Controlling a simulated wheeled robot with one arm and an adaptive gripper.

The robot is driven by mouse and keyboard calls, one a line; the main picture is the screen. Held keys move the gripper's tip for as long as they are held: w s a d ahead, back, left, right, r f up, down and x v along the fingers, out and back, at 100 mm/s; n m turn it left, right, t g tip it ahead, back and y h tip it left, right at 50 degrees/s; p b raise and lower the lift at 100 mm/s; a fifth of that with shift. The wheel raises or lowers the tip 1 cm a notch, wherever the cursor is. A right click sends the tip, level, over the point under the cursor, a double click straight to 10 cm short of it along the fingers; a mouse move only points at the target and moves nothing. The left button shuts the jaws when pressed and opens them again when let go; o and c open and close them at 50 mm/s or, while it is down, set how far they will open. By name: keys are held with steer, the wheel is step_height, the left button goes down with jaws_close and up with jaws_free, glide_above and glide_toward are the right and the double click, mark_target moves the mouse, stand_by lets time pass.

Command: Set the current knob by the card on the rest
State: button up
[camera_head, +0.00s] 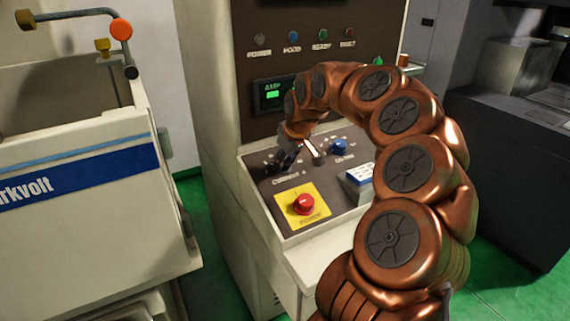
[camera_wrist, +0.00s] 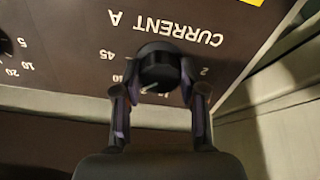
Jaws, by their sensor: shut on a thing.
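The black current knob (camera_wrist: 158,66) sits on the dark panel beside the upside-down "CURRENT A" lettering in the wrist view. My gripper (camera_wrist: 160,80) is shut on this knob, one finger on each side. A pale pointer mark shows on the knob, angled to the lower left; the fingers hide part of the scale, and 45 and 2 can be read. In the head view my gripper (camera_head: 287,160) is at the panel's left part and hides most of the knob. The card (camera_head: 360,176), white and blue, rests at the panel's right side; its writing is too small to read.
A red stop button (camera_head: 304,203) on a yellow plate is in front of my gripper. A blue knob (camera_head: 339,146) stands right of it. A green-lit display (camera_head: 272,95) is above, partly behind my arm. A pale tank (camera_head: 80,200) stands left.

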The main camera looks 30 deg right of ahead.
steer(key=n, duration=0.5)
steer(key=shift+n+b, duration=0.4)
stand_by(0.4)
steer(key=o, duration=1.1)
steer(key=shift+o, duration=0.2)
steer(key=v, duration=1.2)
steer(key=shift+d, duration=0.3)
steer(key=shift+a, duration=0.1)
